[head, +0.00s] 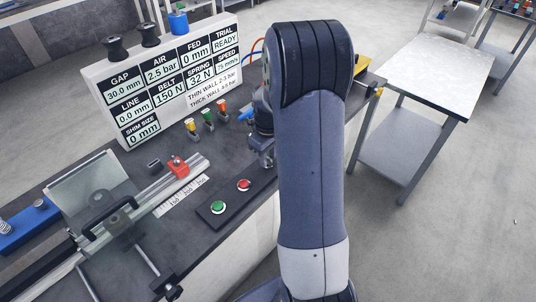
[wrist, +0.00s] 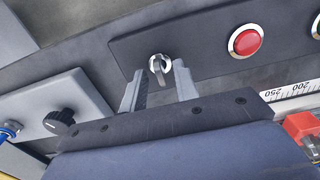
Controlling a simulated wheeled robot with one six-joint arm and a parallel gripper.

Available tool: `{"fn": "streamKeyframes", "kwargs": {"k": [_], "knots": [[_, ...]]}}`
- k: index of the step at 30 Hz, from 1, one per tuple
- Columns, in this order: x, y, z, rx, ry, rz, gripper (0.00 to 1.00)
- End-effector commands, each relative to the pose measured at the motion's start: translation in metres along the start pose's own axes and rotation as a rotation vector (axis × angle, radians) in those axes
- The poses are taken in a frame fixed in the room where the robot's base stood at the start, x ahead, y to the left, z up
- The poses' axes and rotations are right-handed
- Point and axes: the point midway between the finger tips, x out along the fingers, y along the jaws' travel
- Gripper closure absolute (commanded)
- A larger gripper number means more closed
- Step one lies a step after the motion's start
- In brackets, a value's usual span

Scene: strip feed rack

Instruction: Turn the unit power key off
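The unit power key (wrist: 160,66) is a small silver key switch on a dark panel (wrist: 200,45). It shows in the upper middle of the wrist view. My gripper (wrist: 158,76) has its two grey fingers apart, one on each side of the key. The fingers look clear of the key, with a gap on both sides; how far they reach along it I cannot tell. In the head view my gripper (head: 261,157) is low over the bench, partly behind my arm. The key is hidden there.
A red button (wrist: 245,40) sits right of the key, with a green button (head: 218,208) on the same panel. A grey box with a black knob (wrist: 60,122) is at left. A red stop block (head: 178,167) and ruler lie nearby. A display board (head: 165,82) stands behind.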

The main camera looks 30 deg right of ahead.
Motion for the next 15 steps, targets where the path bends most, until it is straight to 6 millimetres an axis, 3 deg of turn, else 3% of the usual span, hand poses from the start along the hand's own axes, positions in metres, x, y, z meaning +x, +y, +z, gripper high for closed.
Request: {"fn": "streamKeyframes", "kwargs": {"k": [7,15], "knots": [[0.0007,0.0001,-0.0001,0.000,0.001,0.000,0.71],[0.0005,0.0000,-0.0001,0.000,0.000,0.000,0.93]]}}
